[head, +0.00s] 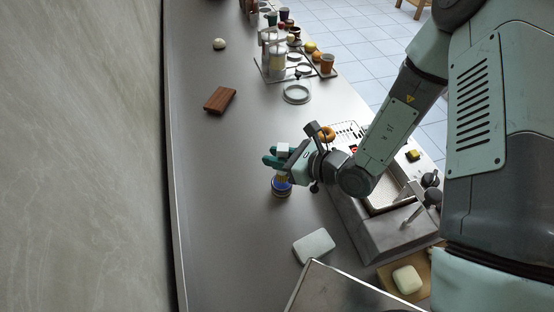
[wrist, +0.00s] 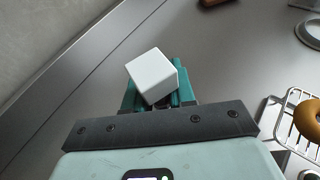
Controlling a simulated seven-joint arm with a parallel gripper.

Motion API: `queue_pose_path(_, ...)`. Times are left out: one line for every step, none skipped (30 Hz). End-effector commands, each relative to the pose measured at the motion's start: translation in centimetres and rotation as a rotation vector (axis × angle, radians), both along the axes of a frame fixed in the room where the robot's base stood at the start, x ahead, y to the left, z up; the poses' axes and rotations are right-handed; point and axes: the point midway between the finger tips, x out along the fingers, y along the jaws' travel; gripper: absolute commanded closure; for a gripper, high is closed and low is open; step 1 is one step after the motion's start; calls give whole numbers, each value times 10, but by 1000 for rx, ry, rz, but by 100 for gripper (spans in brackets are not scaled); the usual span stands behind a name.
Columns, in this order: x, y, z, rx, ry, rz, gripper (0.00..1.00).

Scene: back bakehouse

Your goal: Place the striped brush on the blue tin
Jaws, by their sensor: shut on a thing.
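My gripper (head: 275,159) has green fingers, shut on a white block (head: 283,149) that stands up between them. The white block also shows in the wrist view (wrist: 153,75), above the green fingers. Directly below the fingers in the head view is the blue tin (head: 281,188), dark at its base, on the counter. A small yellowish part shows between the fingers and the tin; I cannot tell whether it belongs to the held thing or touches the tin. No stripes are clear, so I cannot tell whether the white block is part of the striped brush.
A white slab (head: 314,246) lies on the counter (head: 225,215) nearer me. A brown wooden block (head: 220,100) lies farther off. A wire rack with a doughnut (head: 326,134) and a sink are to the right. The left of the counter is clear.

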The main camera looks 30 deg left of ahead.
Motion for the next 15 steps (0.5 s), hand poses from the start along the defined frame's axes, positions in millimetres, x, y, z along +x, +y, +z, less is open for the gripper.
queue_pose_path(0,0,-7,0,1,0,100)
queue_pose_path(0,0,-10,0,0,0,100)
queue_pose_path(0,0,-13,1,0,0,100)
queue_pose_path(0,0,-14,1,0,0,100)
queue_pose_path(0,0,-14,1,-1,-1,100)
queue_pose_path(0,0,-14,1,-1,-1,100)
queue_pose_path(0,0,-14,1,-1,-1,100)
queue_pose_path(0,0,-14,1,-1,-1,100)
queue_pose_path(0,0,-14,1,-1,-1,100)
queue_pose_path(0,0,-14,1,-1,-1,100)
queue_pose_path(0,0,-14,1,-1,-1,100)
queue_pose_path(0,0,-14,1,-1,-1,100)
queue_pose_path(0,0,-15,1,-1,-1,100)
queue_pose_path(0,0,-16,1,-1,-1,100)
queue_pose_path(0,0,-17,1,-1,-1,100)
